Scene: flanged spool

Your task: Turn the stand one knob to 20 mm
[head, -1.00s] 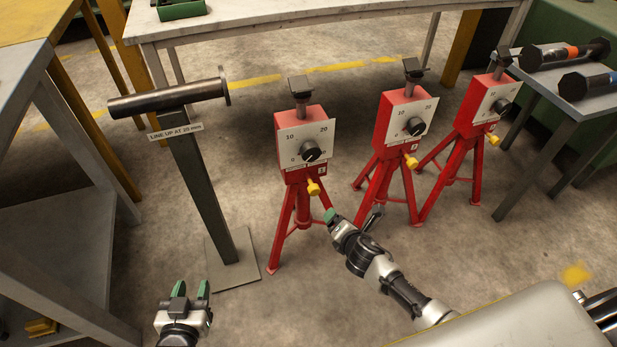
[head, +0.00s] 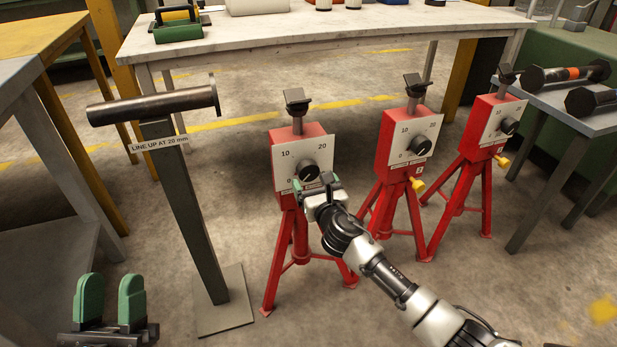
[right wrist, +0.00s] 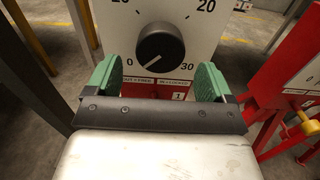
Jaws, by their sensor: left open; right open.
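Stand one is the leftmost red tripod stand (head: 300,145), with a white dial plate and a small "1" label (right wrist: 178,96). Its black round knob (head: 308,171) shows large in the right wrist view (right wrist: 159,47); its pale pointer line seems to aim lower left, near 0. My right gripper (head: 313,183) is open in front of the plate. In the right wrist view its green fingers (right wrist: 157,80) stand left and right of the knob's lower side, apart from it. My left gripper (head: 111,300) is open and empty at lower left, away from the stands.
A grey post holds a horizontal tube (head: 150,106) and a sign (head: 158,144) reading "LINE UP AT 20 mm". Two similar red stands (head: 408,145) (head: 490,130) stand to the right. A white table (head: 330,25) is behind. Dark spools lie on the right bench (head: 560,100).

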